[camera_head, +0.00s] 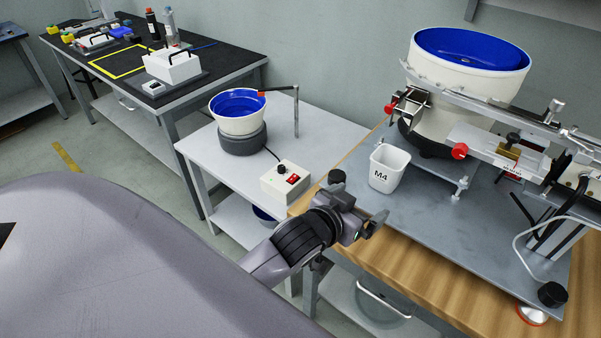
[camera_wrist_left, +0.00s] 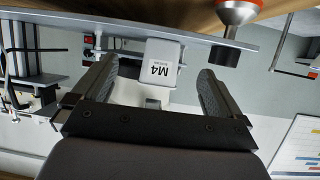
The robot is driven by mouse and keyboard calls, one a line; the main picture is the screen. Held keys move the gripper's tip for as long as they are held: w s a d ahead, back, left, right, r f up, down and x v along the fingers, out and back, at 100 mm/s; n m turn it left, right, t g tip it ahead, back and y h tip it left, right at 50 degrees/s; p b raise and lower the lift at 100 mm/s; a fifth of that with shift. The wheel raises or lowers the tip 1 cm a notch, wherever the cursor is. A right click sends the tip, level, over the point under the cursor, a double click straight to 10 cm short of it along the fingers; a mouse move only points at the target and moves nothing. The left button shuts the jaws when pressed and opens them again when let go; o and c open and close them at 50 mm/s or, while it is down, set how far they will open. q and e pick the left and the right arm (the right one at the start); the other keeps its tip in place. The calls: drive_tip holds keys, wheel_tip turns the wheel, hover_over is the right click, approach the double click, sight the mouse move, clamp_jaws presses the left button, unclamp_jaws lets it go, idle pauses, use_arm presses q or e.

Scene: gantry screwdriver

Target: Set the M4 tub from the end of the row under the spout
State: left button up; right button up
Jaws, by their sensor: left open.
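The white M4 tub (camera_head: 388,168) stands upright on the grey metal plate (camera_head: 440,200), in front of the large feeder. In the left wrist view the tub (camera_wrist_left: 160,62), its label upside down, shows between and beyond the fingers. My left gripper (camera_head: 360,202) is open and empty, just in front of the tub and apart from it. In the wrist view its fingers (camera_wrist_left: 157,75) are spread on either side of the tub. I cannot tell for sure which part is the spout. My right gripper is not in view.
A large white feeder bowl (camera_head: 468,75) with blue inside and metal rails (camera_head: 500,108) stands behind the tub. A smaller bowl feeder (camera_head: 238,118) and a control box (camera_head: 285,182) stand on the white table (camera_head: 315,140). A black bench (camera_head: 215,60) is farther left.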

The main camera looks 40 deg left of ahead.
use_arm(q)
drive_tip(key=s+a+f+m+g+h, duration=0.1)
drive_tip(key=s+f+g, duration=0.2)
drive_tip(key=s+f, duration=1.3)
drive_tip(key=s, duration=0.3)
drive_tip(key=shift+a, duration=0.4)
wheel_tip(320, 180, up, 2)
drive_tip(key=shift+r+p, duration=0.1)
drive_tip(key=shift+p, duration=0.95)
